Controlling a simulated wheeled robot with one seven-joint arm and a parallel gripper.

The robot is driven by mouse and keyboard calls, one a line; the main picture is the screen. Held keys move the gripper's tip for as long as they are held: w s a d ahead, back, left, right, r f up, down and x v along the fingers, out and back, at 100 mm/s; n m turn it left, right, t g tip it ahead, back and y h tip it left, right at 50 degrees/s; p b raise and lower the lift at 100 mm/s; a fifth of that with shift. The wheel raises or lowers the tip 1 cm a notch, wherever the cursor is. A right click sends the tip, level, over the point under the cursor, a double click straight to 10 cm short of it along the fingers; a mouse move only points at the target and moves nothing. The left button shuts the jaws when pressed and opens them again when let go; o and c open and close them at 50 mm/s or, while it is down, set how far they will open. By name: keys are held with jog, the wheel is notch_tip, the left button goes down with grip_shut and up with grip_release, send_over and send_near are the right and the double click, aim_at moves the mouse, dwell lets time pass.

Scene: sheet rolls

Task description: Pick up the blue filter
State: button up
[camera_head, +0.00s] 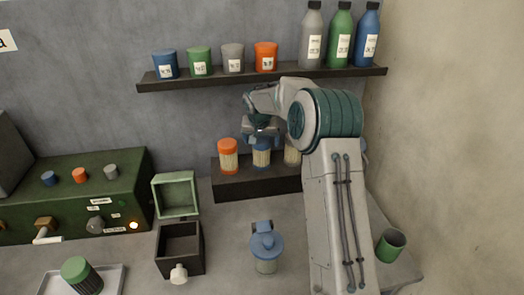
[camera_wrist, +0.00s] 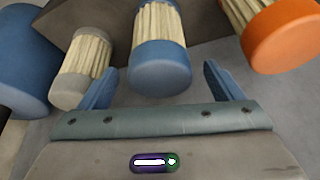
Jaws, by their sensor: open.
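The blue filter (camera_head: 262,157), a pleated cream cylinder with a blue cap, stands on the low dark ledge between an orange-capped filter (camera_head: 228,157) and a grey-capped one (camera_head: 292,154). In the wrist view the blue filter (camera_wrist: 160,62) shows its cap toward me, centred between my two blue fingers. My gripper (camera_head: 262,136) is open at the top of the blue filter and partly covers its cap in the head view. The fingers stand apart from the cap on both sides, with a visible gap at each.
The orange filter (camera_wrist: 284,38) and the grey filter (camera_wrist: 82,72) flank my fingers closely. A large blue object (camera_wrist: 20,60) lies beyond the grey one. A shelf (camera_head: 200,79) with cups and bottles hangs above. A blue-lidded jar (camera_head: 266,246) stands in front.

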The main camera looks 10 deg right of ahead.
jog(key=shift+x, duration=1.55)
jog(key=shift+r, duration=0.1)
jog(key=c, duration=1.3)
jog(key=shift+o, duration=0.2)
jog(key=shift+w+r, duration=0.1)
jog(key=shift+r, duration=0.05)
